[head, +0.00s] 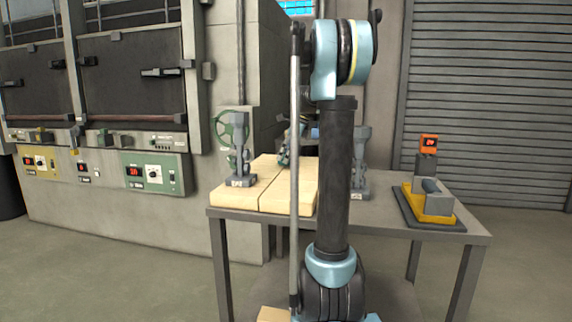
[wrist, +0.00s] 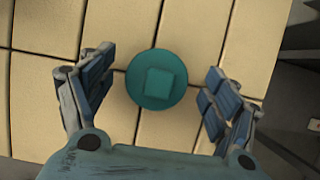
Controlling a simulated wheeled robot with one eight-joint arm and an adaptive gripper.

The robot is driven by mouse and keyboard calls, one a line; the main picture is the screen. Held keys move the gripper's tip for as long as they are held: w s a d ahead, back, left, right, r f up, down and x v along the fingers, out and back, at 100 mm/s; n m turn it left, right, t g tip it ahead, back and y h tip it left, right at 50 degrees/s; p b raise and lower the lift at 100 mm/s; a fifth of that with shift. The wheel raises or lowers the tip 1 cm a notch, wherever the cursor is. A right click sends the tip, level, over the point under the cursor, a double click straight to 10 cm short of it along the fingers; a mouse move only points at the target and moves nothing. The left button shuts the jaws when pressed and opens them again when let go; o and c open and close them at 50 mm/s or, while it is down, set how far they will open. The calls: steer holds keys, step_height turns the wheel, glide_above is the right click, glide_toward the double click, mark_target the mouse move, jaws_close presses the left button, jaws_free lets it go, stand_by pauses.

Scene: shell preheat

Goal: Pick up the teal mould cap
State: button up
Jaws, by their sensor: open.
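The teal mould cap (wrist: 146,99) shows in the wrist view as a round disc with a squarish raised knob in its middle. It appears over pale blocks (wrist: 120,28). My gripper (wrist: 159,72) is open, with one blue-padded finger to the left of the cap and one to the right. There is a gap on both sides, and neither finger appears to touch it. How high the fingers are above the cap I cannot tell. In the head view my own arm hides most of this spot, and I cannot make out the cap there.
A grey table (head: 392,229) carries the pale blocks. A grey stand-like casting (head: 239,155) is on their left end, and another (head: 361,160) stands right of my arm. A yellow-and-grey device (head: 432,203) sits on a dark mat at the right. Ovens (head: 130,75) stand behind left.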

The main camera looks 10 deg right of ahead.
steer(key=c, duration=1.1)
